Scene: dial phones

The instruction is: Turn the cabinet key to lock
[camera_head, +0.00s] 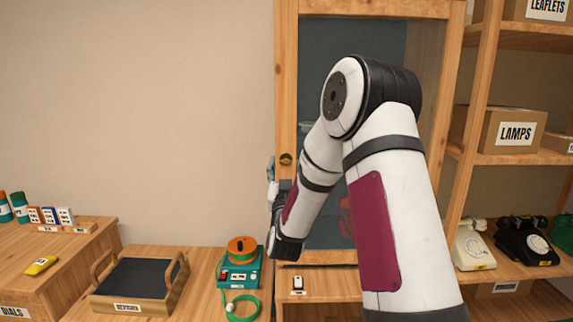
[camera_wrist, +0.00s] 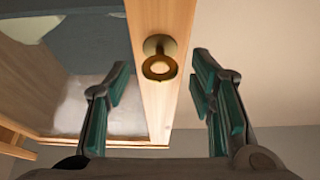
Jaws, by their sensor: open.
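The brass cabinet key (camera_head: 286,159) sits on the left wooden stile of the tall cabinet door (camera_head: 288,60). In the wrist view the key (camera_wrist: 160,62) shows as a ring-shaped bow in front of a round brass plate. My gripper (camera_head: 271,172) is close to the stile at the key's height, partly hidden by my own arm in the head view. In the wrist view my gripper (camera_wrist: 162,80) is open, with one teal-padded finger on each side of the key. Neither finger visibly touches it, and nothing is held.
A teal device with an orange reel (camera_head: 241,262) and a wooden-handled tray (camera_head: 140,285) stand on the lower left counter. The wall left of the cabinet is clear.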

